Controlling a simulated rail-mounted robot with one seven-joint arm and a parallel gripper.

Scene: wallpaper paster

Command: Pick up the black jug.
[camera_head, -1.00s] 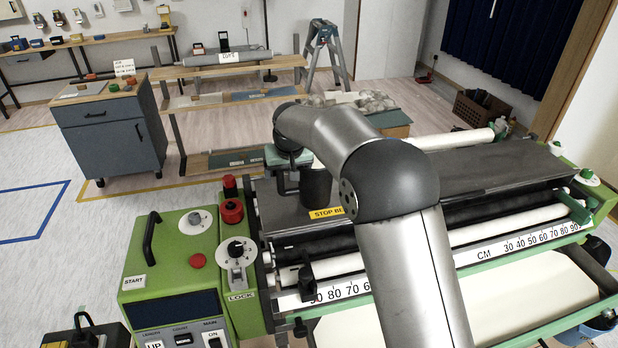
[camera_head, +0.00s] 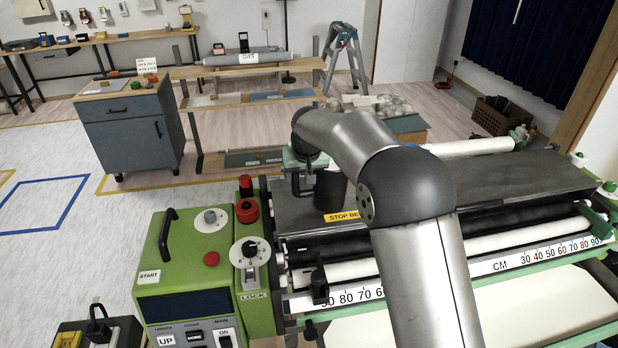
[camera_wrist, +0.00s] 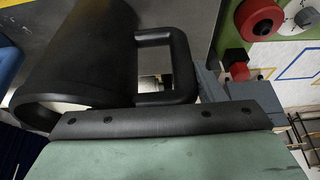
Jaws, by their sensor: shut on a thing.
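The black jug (camera_head: 330,189) appears upright at the left part of the machine's dark top, just behind the yellow STOP label. My arm partly covers it. In the wrist view the jug (camera_wrist: 85,55) fills the upper left, with its pale-lined mouth toward the lower left and its squared handle (camera_wrist: 184,90) on the right. My gripper (camera_head: 305,182) is at the jug's left, on the handle side, and is shut on the jug. Its dark, screwed edge and green body fill the bottom of the wrist view. The exact finger contact is hidden, and I cannot tell whether the jug's base touches the top.
The green control box (camera_head: 185,255) with knobs and a red button (camera_head: 211,258) stands left of the jug. A red knob (camera_head: 247,211) rises close by. White rollers (camera_head: 480,235) and a ruler strip lie in front. A wooden shelf rack (camera_head: 250,68) stands behind. Floor at left is open.

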